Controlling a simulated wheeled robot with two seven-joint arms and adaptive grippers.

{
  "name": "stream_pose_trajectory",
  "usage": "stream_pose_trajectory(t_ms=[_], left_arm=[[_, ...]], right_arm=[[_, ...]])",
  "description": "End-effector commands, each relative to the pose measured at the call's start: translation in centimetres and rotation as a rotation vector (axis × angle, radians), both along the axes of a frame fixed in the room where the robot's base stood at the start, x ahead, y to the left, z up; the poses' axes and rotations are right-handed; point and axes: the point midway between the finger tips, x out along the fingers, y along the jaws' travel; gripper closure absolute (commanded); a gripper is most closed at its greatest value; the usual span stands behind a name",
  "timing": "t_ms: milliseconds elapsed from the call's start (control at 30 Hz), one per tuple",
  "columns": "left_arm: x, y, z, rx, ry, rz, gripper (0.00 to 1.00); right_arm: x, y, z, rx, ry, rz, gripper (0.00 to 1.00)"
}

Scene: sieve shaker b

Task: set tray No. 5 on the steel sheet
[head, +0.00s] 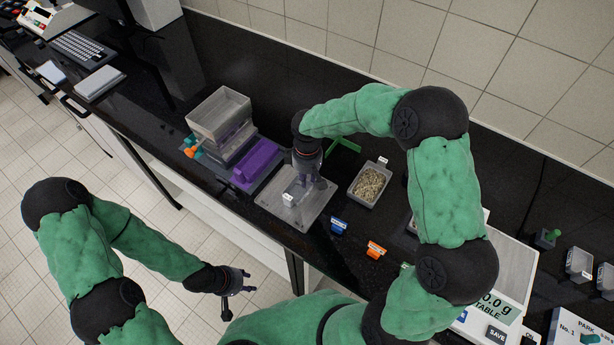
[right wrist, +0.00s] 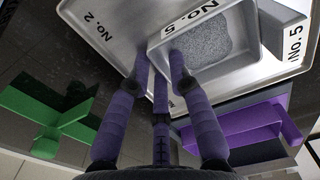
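Tray No. 5 is a small clear-grey tray (head: 293,190) at the steel sheet (head: 316,212). In the right wrist view the tray (right wrist: 212,78) bears a "No. 5" label and has fine grey grains inside. It appears level, over the sheet's printed "No. 5" side; the sheet (right wrist: 95,22) also reads "No. 2". Whether the tray's underside touches it is unclear. My right gripper (head: 311,183) points down at the tray's edge. Its fingertips (right wrist: 160,60) are close together at the tray's wall; whether they press on it is hidden. My left gripper (head: 242,287) is open and empty, off the counter's front.
A purple holder (head: 257,165) and a clear box (head: 220,115) stand left of the sheet. A green cross-shaped piece (head: 345,146) is behind. A tray of coarse grains (head: 369,185) stands right. Blue (head: 338,226) and orange (head: 375,250) tags line the front; a balance (head: 505,290) is further right.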

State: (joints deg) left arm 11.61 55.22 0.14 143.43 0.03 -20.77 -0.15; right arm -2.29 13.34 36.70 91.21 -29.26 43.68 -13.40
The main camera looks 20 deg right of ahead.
Motion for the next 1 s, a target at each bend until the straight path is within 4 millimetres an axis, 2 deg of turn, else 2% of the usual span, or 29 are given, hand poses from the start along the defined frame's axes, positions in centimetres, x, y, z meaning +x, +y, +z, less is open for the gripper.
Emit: stream_pose_trajectory(t_ms=[333, 467, 567, 800, 1000], left_arm=[[0.0, 0.0, 0.1, 0.0, 0.0, 0.0, 0.6], [0.0, 0.0, 0.4, 0.0, 0.0, 0.0, 0.6], [0.0, 0.0, 0.8, 0.0, 0.0, 0.0, 0.6], [0.0, 0.0, 1.6, 0.0, 0.0, 0.0, 0.6], [0.0, 0.0, 2.1, 0.0, 0.0, 0.0, 0.6]], right_arm=[[0.0, 0.0, 0.2, 0.0, 0.0, 0.0, 0.7], [0.1, 0.0, 1.1, 0.0, -0.003, 0.0, 0.7], [0.1, 0.0, 2.7, 0.0, -0.003, -0.001, 0.7], [0.1, 0.0, 7.7, 0.001, -0.005, -0.001, 0.7], [0.1, 0.0, 10.8, 0.0, -0.004, 0.0, 0.7]])
